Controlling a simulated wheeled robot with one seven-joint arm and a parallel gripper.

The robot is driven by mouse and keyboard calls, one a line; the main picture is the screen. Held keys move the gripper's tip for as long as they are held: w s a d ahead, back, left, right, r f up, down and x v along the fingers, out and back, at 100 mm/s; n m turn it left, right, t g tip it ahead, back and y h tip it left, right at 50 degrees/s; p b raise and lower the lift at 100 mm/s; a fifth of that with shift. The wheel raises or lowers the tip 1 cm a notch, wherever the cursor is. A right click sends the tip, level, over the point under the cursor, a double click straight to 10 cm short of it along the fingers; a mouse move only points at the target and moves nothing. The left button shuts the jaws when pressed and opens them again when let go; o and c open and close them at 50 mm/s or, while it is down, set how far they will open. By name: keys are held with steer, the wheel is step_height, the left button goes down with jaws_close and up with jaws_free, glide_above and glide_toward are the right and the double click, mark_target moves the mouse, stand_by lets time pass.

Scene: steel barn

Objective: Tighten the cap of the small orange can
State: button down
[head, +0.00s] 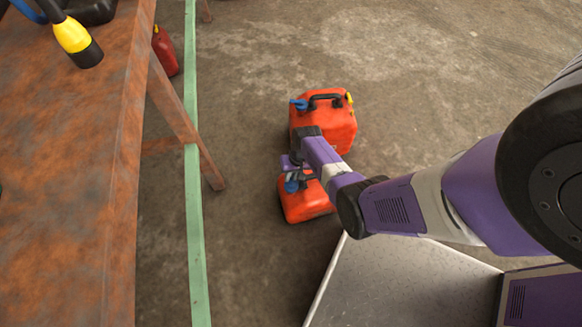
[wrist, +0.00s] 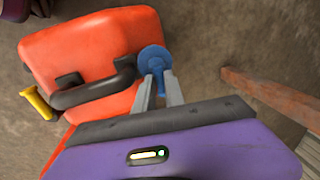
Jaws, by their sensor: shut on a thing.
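The small orange can (head: 305,203) stands on the concrete floor, partly hidden under my arm in the head view. It also shows in the wrist view (wrist: 115,40), with a black handle (wrist: 95,92) and a yellow piece (wrist: 37,102) at its left end. Its blue cap (wrist: 152,58) sits at the end nearest the table. My gripper (wrist: 159,88) is shut on this cap, with its two grey fingers on either side of the cap's raised grip. In the head view the blue cap (head: 292,184) is just below my gripper.
A larger orange can (head: 330,131) with a blue cap stands just behind the small one. A rusty table (head: 70,170) is at left; its leg (head: 210,170) stands close by. A red container (head: 165,52) is beyond it. Open floor lies behind the larger can.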

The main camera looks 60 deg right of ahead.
steer(key=c, duration=1.4)
jaws_free()
steer(key=shift+a, duration=0.15)
steer(key=shift+r, duration=0.1)
step_height(320, 180, up, 7)
steer(key=s+d+p, duration=0.1)
steer(key=p, duration=0.3)
steer(key=shift+r, duration=0.2)
steer(key=shift+s+d, duration=0.1)
